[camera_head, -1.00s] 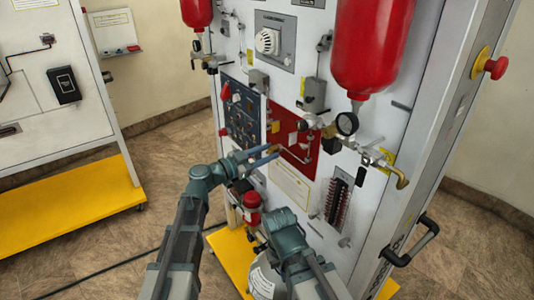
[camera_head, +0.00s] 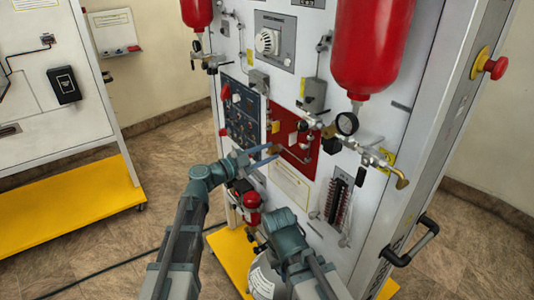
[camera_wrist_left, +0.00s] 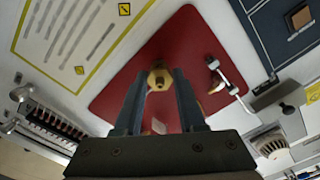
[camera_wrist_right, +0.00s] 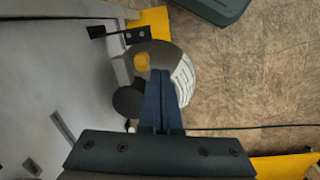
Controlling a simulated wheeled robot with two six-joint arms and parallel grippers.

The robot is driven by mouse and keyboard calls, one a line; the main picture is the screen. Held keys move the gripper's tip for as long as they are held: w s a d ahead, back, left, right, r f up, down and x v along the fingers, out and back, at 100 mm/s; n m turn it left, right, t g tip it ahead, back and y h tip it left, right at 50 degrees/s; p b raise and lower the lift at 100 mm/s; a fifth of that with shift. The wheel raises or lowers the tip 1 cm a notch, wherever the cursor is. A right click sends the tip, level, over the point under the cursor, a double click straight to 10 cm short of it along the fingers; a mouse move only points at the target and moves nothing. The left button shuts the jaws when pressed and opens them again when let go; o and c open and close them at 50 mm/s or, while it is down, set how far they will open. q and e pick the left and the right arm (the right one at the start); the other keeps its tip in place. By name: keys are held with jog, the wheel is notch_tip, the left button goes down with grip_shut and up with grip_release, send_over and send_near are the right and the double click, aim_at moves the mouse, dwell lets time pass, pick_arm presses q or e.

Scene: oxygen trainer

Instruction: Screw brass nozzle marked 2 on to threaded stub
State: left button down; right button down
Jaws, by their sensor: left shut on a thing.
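A small brass hex piece, seemingly the nozzle (camera_wrist_left: 158,77), is between the fingertips of my left gripper in the left wrist view. My left gripper (camera_head: 272,151) is shut on it, in front of the red panel (camera_head: 303,158) on the white stand. The panel also fills the middle of the left wrist view (camera_wrist_left: 115,88). Any number on the nozzle is unreadable. The threaded stub cannot be made out, so I cannot tell whether the nozzle touches it. My right gripper (camera_wrist_right: 160,76) has its fingers together, apparently empty, low in front of the stand.
A gauge (camera_head: 347,123) and brass valve fittings hang below the large red cylinder (camera_head: 372,45). A grey round vessel (camera_wrist_right: 182,62) is near the right gripper.

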pick_arm(q)
jog(key=shift+m, duration=1.7)
jog(key=m, duration=0.3)
jog(key=shift+m, duration=0.3)
jog(key=shift+m, duration=0.5)
jog(key=c, duration=0.5)
grip_release()
jog(key=shift+w+d, duration=0.1)
